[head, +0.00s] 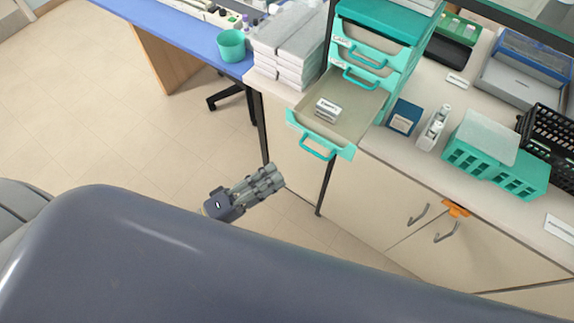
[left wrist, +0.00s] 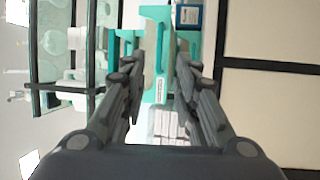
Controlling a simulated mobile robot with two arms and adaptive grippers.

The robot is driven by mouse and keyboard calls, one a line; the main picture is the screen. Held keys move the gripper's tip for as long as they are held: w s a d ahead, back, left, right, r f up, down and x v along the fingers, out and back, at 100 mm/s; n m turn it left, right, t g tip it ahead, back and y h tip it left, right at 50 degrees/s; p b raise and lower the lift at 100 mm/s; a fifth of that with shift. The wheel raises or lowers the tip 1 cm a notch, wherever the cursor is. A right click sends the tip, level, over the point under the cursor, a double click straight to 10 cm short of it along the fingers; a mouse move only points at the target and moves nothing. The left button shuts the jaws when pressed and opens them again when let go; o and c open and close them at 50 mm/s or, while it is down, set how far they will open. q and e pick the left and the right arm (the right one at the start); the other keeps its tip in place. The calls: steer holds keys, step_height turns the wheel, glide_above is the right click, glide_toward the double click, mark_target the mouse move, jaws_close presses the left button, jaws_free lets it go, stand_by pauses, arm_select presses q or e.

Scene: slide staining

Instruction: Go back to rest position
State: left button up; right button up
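My left gripper (head: 265,182) shows in the head view over the floor, below and to the left of the open teal drawer (head: 318,151), apart from it. In the left wrist view the two fingers of the left gripper (left wrist: 157,85) stand apart with nothing between them, so it is open and empty. The drawer front also shows beyond the fingers in the left wrist view. A small white labelled box (head: 327,109) lies inside the open drawer. My right gripper is in neither view.
The teal drawer unit (head: 384,55) stands on the counter. Stacked grey-white boxes (head: 287,50) and a green cup (head: 231,45) stand left. The floor (head: 120,120) is clear.

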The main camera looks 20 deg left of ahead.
arm_select(q)
steer(key=shift+s+a+f, duration=0.15)
steer(key=shift+s+a, duration=0.3)
steer(key=shift+s, duration=0.05)
steer(key=s+a+f+m+g+y+b, duration=0.1)
steer(key=a+f+m+g+y, duration=0.15)
steer(key=f, duration=0.85)
steer(key=s+a+f+m+g+y+b, duration=0.1)
steer(key=a+f+y, duration=0.3)
steer(key=f, duration=0.7)
steer(key=a+f+m+g+y+b, duration=0.15)
steer(key=a+f+y, duration=0.25)
steer(key=f, duration=0.7)
steer(key=s+d+f+m+g+y, duration=0.1)
steer(key=s+f+m+g, duration=0.2)
steer(key=s+f, duration=0.5)
steer(key=s+d+f+m+g+y+b, duration=0.1)
steer(key=s+f+m+g, duration=0.2)
steer(key=s, duration=1.3)
step_height(320, 180, down, 6)
steer(key=g, duration=0.3)
steer(key=shift+s+m, duration=0.15)
steer(key=shift+m, duration=0.15)
